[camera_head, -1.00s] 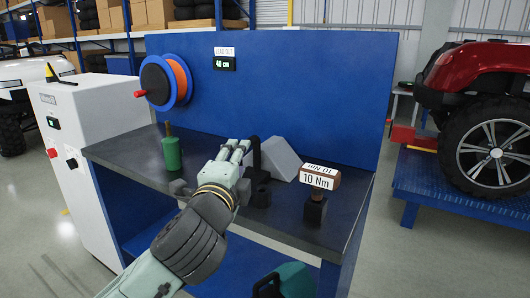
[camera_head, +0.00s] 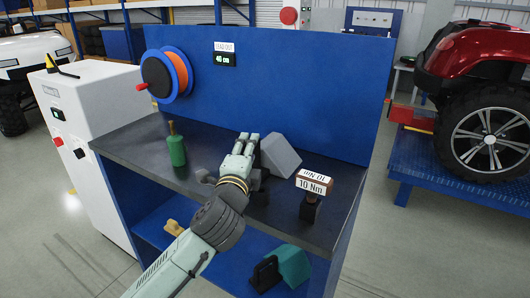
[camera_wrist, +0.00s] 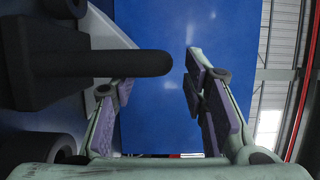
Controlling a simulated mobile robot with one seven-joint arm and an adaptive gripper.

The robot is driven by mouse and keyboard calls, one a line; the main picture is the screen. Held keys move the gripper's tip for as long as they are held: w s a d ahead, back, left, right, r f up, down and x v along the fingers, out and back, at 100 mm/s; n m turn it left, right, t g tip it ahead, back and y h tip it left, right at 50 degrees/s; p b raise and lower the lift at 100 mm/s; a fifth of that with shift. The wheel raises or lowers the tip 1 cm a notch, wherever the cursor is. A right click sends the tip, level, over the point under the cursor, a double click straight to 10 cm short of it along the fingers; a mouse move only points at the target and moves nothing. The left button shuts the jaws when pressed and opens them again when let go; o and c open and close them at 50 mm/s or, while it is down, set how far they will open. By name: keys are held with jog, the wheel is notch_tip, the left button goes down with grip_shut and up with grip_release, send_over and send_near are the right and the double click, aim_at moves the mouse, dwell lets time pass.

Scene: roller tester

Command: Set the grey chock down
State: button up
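The grey chock (camera_head: 281,157), a light grey wedge, sits on the dark bench top (camera_head: 228,205), right beside my gripper (camera_head: 246,138). In the wrist view my gripper (camera_wrist: 150,85) is open, with its purple-padded fingers well apart. A dark rod with a rounded end (camera_wrist: 130,63) reaches in from the left across the gap between the fingers; it appears to be the chock's black handle. No finger is seen closed on it. In the head view my gripper hides most of the black part.
A green bottle-shaped item (camera_head: 176,150) stands left on the bench. A block labelled 10 Nm (camera_head: 314,182) stands on a dark base at right. A blue panel (camera_head: 300,90) closes the back. A teal chock (camera_head: 293,265) lies on the lower shelf.

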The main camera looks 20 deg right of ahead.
jog(key=shift+x, duration=1.25)
jog(key=shift+c, duration=0.5)
grip_shut()
jog(key=shift+r, duration=0.1)
